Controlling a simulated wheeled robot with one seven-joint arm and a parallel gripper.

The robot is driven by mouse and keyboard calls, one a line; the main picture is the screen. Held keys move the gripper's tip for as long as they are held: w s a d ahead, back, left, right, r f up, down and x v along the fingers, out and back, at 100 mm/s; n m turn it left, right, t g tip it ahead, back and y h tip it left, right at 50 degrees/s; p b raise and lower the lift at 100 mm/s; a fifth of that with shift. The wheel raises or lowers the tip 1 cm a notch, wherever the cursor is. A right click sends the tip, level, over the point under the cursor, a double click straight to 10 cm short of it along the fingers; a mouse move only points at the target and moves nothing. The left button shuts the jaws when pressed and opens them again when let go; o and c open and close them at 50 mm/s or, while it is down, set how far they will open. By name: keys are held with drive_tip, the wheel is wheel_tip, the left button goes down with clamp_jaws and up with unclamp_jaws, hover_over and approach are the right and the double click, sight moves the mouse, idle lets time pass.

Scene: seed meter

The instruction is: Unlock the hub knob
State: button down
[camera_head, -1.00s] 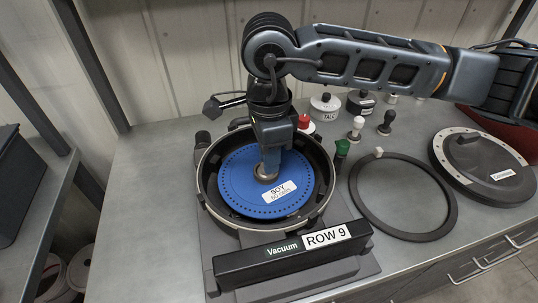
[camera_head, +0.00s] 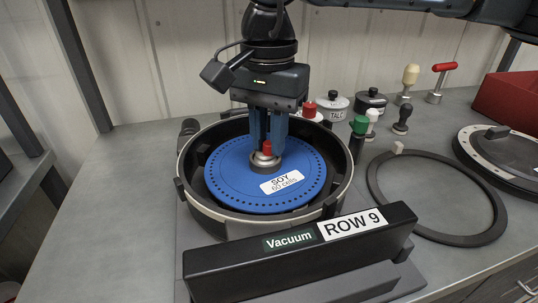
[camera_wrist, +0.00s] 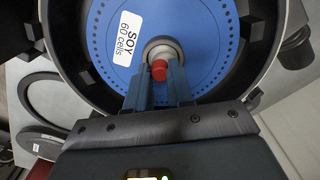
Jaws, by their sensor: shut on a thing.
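The hub knob (camera_head: 267,147) is a small red cap on a round metal hub (camera_head: 264,162) at the middle of the blue SOY 60 cells disc (camera_head: 230,180). The disc lies inside the round black-and-grey meter housing (camera_head: 189,198). My gripper (camera_head: 266,149) points straight down over the hub, its blue fingers shut on the knob. In the wrist view, the red knob (camera_wrist: 159,70) shows between the fingertips, with the metal hub (camera_wrist: 162,46) just beyond it. The fingers hide the knob's sides.
A black bar labelled Vacuum and ROW 9 (camera_head: 300,250) stands in front of the housing. A green-topped handle (camera_head: 359,126) stands close on its right. A black ring (camera_head: 437,239) and a dark round lid (camera_head: 505,160) lie further right. Several jars and knobs stand behind.

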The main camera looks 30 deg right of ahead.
sight(269, 142)
drive_tip(key=n+b, duration=0.3)
drive_tip(key=n, duration=0.1)
drive_tip(key=shift+f+n, duration=0.15)
drive_tip(key=shift+n, duration=0.15)
drive_tip(key=shift+n+b, duration=1.05)
drive_tip(key=shift+n, duration=0.55)
drive_tip(key=shift+r+n, duration=0.2)
drive_tip(key=shift+n, duration=0.1)
drive_tip(key=c, duration=1)
unclamp_jaws()
wheel_tip(269, 142, up, 8)
drive_tip(key=shift+f+p, duration=0.1)
drive_tip(key=shift+p, duration=0.2)
